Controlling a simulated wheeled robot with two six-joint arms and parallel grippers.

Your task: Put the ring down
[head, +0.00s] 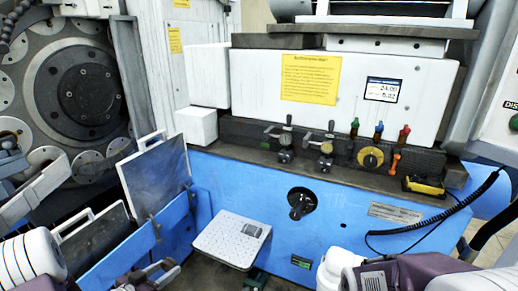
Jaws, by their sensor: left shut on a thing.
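My left gripper (150,274) is at the bottom left, low in front of the blue machine panel. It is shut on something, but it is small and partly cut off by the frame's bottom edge. I cannot make out the ring's outline clearly in it. The white perforated tray (232,240) on the blue machine front lies to the right of this gripper and a little above it in the picture.
A grinder with a large round disc (88,95) stands at left. A black coiled cable (470,203) hangs at right.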

